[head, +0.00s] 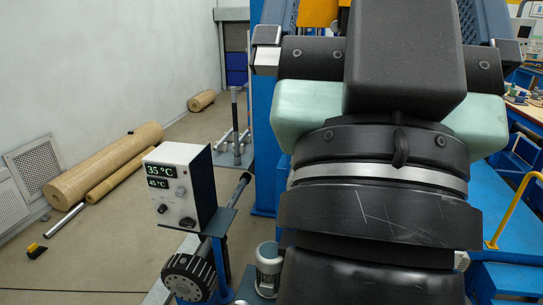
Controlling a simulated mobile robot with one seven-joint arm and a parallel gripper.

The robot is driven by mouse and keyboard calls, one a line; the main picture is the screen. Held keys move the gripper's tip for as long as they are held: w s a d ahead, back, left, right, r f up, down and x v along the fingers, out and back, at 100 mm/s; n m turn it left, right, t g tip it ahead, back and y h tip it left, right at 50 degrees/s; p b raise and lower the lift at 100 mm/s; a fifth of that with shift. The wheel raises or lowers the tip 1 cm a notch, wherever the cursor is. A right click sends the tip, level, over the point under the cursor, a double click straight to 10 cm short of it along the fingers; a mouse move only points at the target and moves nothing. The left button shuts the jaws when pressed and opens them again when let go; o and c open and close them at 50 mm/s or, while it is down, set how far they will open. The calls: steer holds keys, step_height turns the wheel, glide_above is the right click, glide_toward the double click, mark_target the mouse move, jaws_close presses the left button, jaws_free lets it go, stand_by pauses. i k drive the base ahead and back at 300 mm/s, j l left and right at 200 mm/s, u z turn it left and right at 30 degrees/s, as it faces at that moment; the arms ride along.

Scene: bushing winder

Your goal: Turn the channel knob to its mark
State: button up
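A white control box (178,188) stands left of centre on a blue bracket. Its front has two displays, an upper one (160,171) reading 35 °C and a lower one (158,184) reading 45 °C. A grey round knob (181,191) sits right of the lower display. A small black knob (162,209) is at the lower left and another dark control (187,222) is at the lower right. Which one is the channel knob, and where its mark lies, I cannot tell at this size. My gripper is not in view; large dark links of my arm fill the centre right.
A dark ribbed handwheel (190,276) and a grey motor (268,268) are below the box. Wooden rolls (105,172) lie along the left wall. A yellow rail (513,212) and blue steps are at the right. The floor left of the box is mostly clear.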

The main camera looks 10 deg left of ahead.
mark_target(163, 208)
steer(key=i+j, duration=0.2)
steer(key=j, duration=0.2)
steer(key=i+j, duration=0.2)
steer(key=j, duration=0.2)
steer(key=i+j, duration=0.2)
steer(key=j, duration=0.2)
steer(key=i+j, duration=0.15)
steer(key=j, duration=0.25)
steer(key=i+j, duration=0.2)
steer(key=j, duration=0.2)
steer(key=i+j, duration=0.2)
steer(key=j, duration=0.2)
steer(key=i+j, duration=0.2)
steer(key=j, duration=0.25)
